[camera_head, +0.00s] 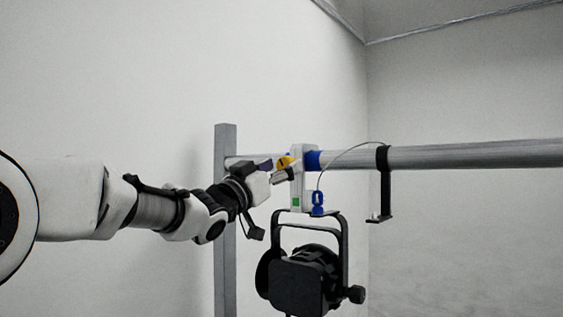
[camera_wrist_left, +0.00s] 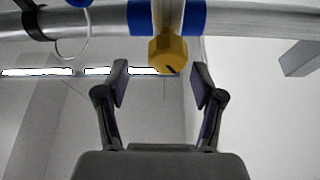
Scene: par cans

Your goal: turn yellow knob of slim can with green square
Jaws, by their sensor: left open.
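The slim can (camera_head: 303,275) is black and hangs in a black yoke below the horizontal grey pipe. Its white clamp (camera_head: 296,190) carries a green square (camera_head: 295,201). The yellow knob (camera_head: 284,162) sits on the left side of the clamp, partly hidden by my left gripper (camera_head: 283,170). In the left wrist view the yellow knob (camera_wrist_left: 168,53) shows clearly, with a dark mark on it. My left gripper (camera_wrist_left: 157,86) is open and empty there. The knob lies ahead of its fingertips, right of the middle of the gap, and not between the fingers. My right gripper is not in view.
The pipe (camera_head: 470,155) runs right from an upright post (camera_head: 225,220). Blue tape (camera_head: 312,160) wraps it beside the clamp. A black hook (camera_head: 384,185) hangs to the right, with a thin cable to a blue carabiner (camera_head: 318,202). The space below the pipe at right is clear.

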